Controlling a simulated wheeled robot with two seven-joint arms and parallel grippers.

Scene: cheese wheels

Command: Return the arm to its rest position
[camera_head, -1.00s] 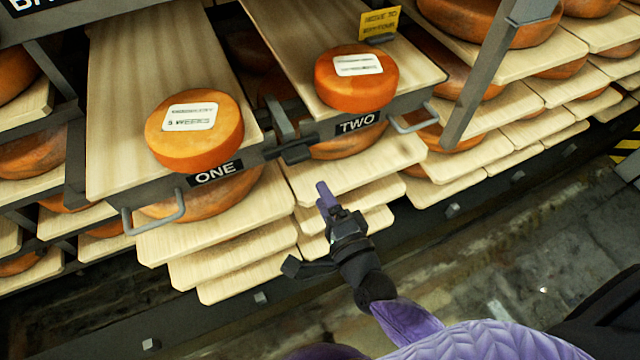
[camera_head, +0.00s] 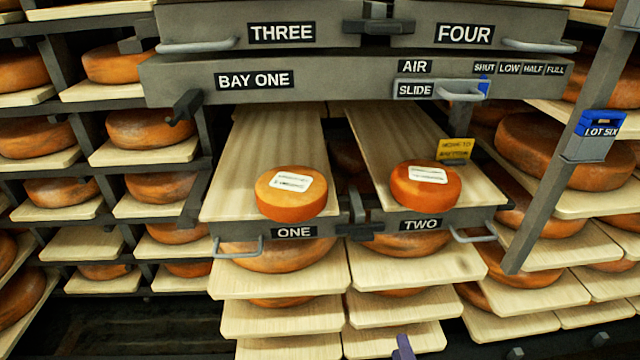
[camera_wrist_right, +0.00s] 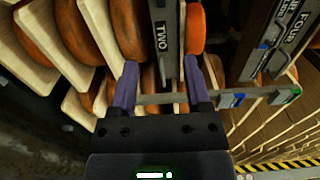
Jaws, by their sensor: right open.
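My right gripper shows only as a purple fingertip (camera_head: 404,346) at the bottom edge of the head view. In the right wrist view my right gripper (camera_wrist_right: 160,80) has its two purple fingers apart, with nothing held between them. Beyond the fingers are the TWO label (camera_wrist_right: 162,38) and an orange cheese wheel (camera_wrist_right: 195,30). In the head view that cheese wheel (camera_head: 425,187) sits on board TWO, apart from the fingertip. Another labelled cheese wheel (camera_head: 291,196) sits on board ONE. My left gripper is not in view.
Boards ONE (camera_head: 265,150) and TWO (camera_head: 385,140) hang over stacked shelves of cheese. Metal handles (camera_head: 473,235) stick out in front. A yellow card (camera_head: 455,150) stands on board TWO. A blue LOT SIX tag (camera_head: 602,124) is on the right post. A slide panel (camera_head: 350,80) runs above.

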